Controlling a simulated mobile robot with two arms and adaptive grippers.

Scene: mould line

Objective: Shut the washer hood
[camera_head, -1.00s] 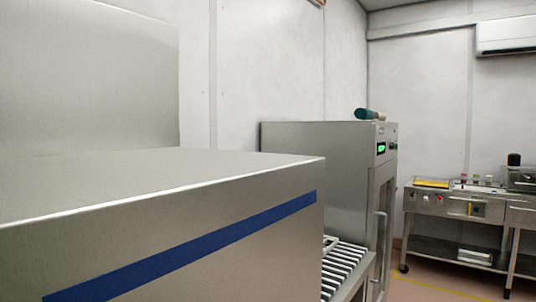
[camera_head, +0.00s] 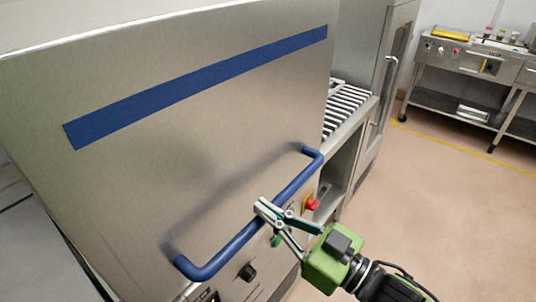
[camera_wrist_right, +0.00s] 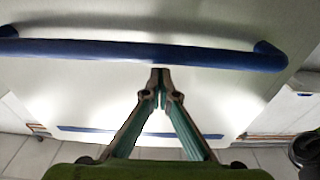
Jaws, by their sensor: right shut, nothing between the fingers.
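The washer hood (camera_head: 190,165) is a large brushed-steel box with a blue stripe, filling the left and middle of the head view. A blue bar handle (camera_head: 232,246) crosses its lower front. A red button and a black knob show just below the handle. Whether a gap remains under the hood is hard to tell. My right gripper (camera_head: 262,207) is shut and empty, its fingertips at the middle of the handle. In the right wrist view the handle (camera_wrist_right: 120,49) runs across just beyond the closed fingertips (camera_wrist_right: 158,90). Contact is unclear. My left gripper is out of view.
A slatted roller table (camera_head: 345,108) stands beyond the hood's right side, beside a tall steel cabinet (camera_head: 372,45). A steel workbench (camera_head: 465,62) with small items is at the back right. The floor (camera_head: 440,190) at right is clear.

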